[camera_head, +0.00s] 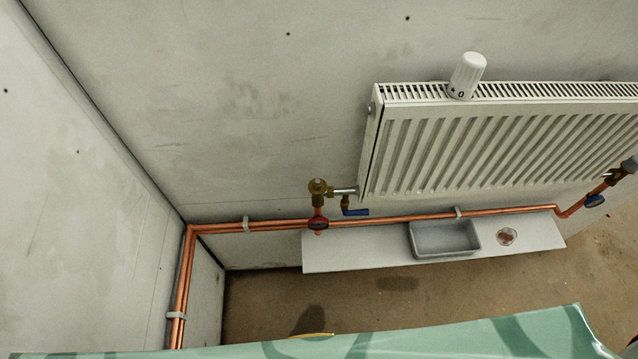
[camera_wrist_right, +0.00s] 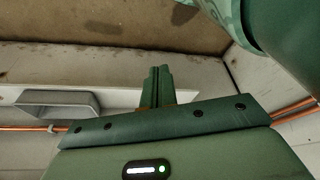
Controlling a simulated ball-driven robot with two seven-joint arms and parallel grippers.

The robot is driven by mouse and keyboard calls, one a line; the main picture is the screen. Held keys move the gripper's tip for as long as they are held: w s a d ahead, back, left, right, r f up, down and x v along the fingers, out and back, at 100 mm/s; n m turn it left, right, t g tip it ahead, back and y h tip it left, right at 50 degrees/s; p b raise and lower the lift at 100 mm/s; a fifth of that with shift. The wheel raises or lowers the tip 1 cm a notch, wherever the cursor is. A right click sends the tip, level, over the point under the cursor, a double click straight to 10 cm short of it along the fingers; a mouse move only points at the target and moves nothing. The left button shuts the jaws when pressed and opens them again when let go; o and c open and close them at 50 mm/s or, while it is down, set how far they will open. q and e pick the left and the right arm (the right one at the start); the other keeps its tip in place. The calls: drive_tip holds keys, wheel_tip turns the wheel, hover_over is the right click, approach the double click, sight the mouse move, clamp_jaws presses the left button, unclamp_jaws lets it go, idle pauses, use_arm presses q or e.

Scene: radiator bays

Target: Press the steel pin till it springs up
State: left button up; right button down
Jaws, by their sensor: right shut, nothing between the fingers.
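The brass valve body (camera_head: 318,187) stands at the lower left corner of the radiator (camera_head: 500,150), joined to it by a short silver connector. The steel pin is too small to make out for certain on top of the valve. A white thermostatic head (camera_head: 467,75) stands on the radiator's top grille, away from the valve. My right gripper (camera_wrist_right: 160,70) shows in the right wrist view, shut and empty, its two green fingers together. It is not seen in the head view, and the valve is not seen in the wrist view. My left gripper is not in view.
Copper pipes (camera_head: 400,217) run along the wall below the radiator. A blue lever (camera_head: 355,211) and a dark red ring (camera_head: 318,223) sit by the valve. A white shelf (camera_head: 350,255) holds a grey tray (camera_head: 445,238) and a small dish (camera_head: 507,237).

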drive_tip(key=w+a+r+t+y+p, duration=0.2)
drive_tip(key=w+a+r+t+y, duration=0.45)
drive_tip(key=w+a+r, duration=1.1)
drive_tip(key=w+a+r+m+t+h, duration=0.1)
drive_tip(key=w+a+r+t, duration=0.15)
drive_tip(key=r, duration=0.55)
drive_tip(key=w+a+r+m+t, duration=0.1)
drive_tip(key=w+r+t, duration=0.15)
drive_tip(key=r, duration=0.45)
drive_tip(key=d+r+m+t+h, duration=0.1)
drive_tip(key=d+r+m+h, duration=0.1)
drive_tip(key=h, duration=0.5)
drive_tip(key=d+r, duration=0.1)
drive_tip(key=d, duration=0.1)
drive_tip(key=shift+s+d+r+m+p, duration=0.15)
drive_tip(key=shift+d+r+m+p, duration=0.15)
drive_tip(key=shift+d+p, duration=0.1)
